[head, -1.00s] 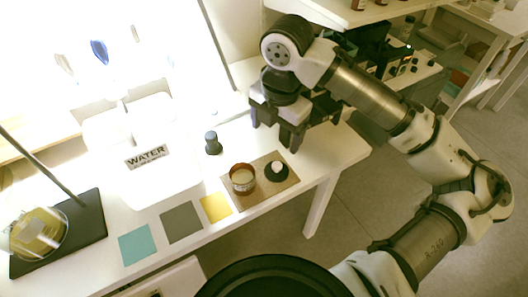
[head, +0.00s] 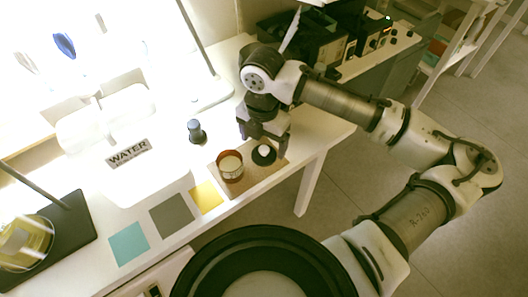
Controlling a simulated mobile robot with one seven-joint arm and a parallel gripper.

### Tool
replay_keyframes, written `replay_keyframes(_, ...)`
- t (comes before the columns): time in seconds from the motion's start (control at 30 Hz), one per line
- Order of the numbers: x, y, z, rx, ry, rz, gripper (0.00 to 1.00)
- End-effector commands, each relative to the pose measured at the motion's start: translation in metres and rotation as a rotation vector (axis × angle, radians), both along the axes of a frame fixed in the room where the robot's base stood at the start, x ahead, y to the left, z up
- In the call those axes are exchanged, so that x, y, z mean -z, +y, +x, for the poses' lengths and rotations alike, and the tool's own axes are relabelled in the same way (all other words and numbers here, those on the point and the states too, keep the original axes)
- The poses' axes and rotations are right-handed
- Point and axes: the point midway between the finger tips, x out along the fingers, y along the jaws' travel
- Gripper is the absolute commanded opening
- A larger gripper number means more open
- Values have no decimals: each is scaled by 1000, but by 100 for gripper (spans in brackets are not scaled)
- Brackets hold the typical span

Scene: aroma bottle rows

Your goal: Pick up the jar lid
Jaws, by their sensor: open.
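The jar lid (head: 264,154), a dark round disc with a pale knob on top, lies on the right part of a brown mat (head: 233,186). An open jar (head: 230,166) with a reddish-brown rim and pale contents stands left of it on the same mat. My gripper (head: 263,146) points down with its fingers spread, right over the lid's far side. The fingers look empty. I cannot tell whether they touch the lid.
A small dark bottle (head: 196,131) stands behind the jar. Yellow (head: 206,197), grey (head: 172,216) and teal (head: 129,244) squares lie along the front edge. The table (head: 318,133) is clear right of my gripper.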

Motion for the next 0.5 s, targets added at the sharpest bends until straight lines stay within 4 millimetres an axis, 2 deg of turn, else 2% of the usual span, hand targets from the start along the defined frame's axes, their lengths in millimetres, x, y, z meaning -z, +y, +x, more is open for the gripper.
replay_keyframes(0.2, 32, -2, 4, 2, 1, 0, 84)
replay_keyframes(0.33, 39, -2, 4, 2, 1, 0, 84)
replay_keyframes(0.5, 40, -2, 4, 1, 0, 0, 84)
